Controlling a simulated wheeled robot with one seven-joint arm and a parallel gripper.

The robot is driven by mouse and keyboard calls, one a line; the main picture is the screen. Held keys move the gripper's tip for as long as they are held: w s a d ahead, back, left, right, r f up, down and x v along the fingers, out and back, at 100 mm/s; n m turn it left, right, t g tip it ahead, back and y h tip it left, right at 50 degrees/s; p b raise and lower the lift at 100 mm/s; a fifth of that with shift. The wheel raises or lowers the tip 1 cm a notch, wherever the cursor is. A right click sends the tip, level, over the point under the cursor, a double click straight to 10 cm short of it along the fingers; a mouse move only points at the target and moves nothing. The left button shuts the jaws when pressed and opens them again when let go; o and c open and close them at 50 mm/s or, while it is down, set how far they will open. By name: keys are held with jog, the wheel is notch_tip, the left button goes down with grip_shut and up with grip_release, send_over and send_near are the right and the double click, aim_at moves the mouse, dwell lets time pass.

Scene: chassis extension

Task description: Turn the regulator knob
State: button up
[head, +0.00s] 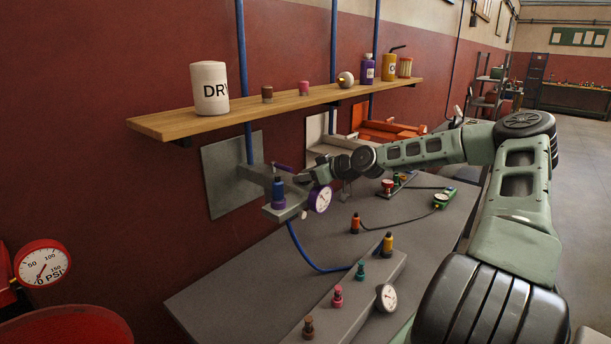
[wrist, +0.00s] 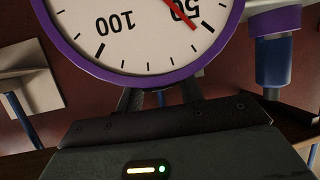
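The regulator is a grey block (head: 286,208) on a wall plate, with a purple-rimmed gauge (head: 320,199) and a blue and purple fitting (head: 278,194). A thin purple handle (head: 283,167) shows behind it. I cannot tell for sure which part is the knob. My gripper (head: 308,178) is at the regulator, just above and behind the gauge. In the wrist view the gauge (wrist: 140,35) appears upside down, its red needle near 50, and covers my fingertips. The two finger bases (wrist: 160,97) stand apart. Whether they touch or grip anything is hidden.
A wooden shelf (head: 290,102) with a white DRY can (head: 209,88) and several small containers hangs above. The grey bench (head: 240,290) below carries several coloured fittings, a loose gauge (head: 387,298) and hoses. A blue pipe (head: 241,60) runs up the wall. A red gauge (head: 42,263) is at left.

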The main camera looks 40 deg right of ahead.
jog(key=shift+c, duration=0.7)
jog(key=shift+f+m+h+b, duration=0.1)
jog(key=shift+m+h+b, duration=0.2)
jog(key=shift+h+b, duration=0.1)
jog(key=m+h+b, duration=0.2)
jog(key=h+b, duration=0.1)
jog(key=shift+a+f+m+t+b, duration=0.1)
jog(key=shift+m+t+b, duration=0.25)
jog(key=shift+m+t, duration=0.05)
jog(key=m+h+b, duration=0.2)
jog(key=h+b, duration=0.1)
jog(key=b, duration=0.1)
jog(key=shift+r+m+g+h+b, duration=0.2)
jog(key=shift+m+g+h+b, duration=0.3)
jog(key=shift+m+h+b, duration=0.6)
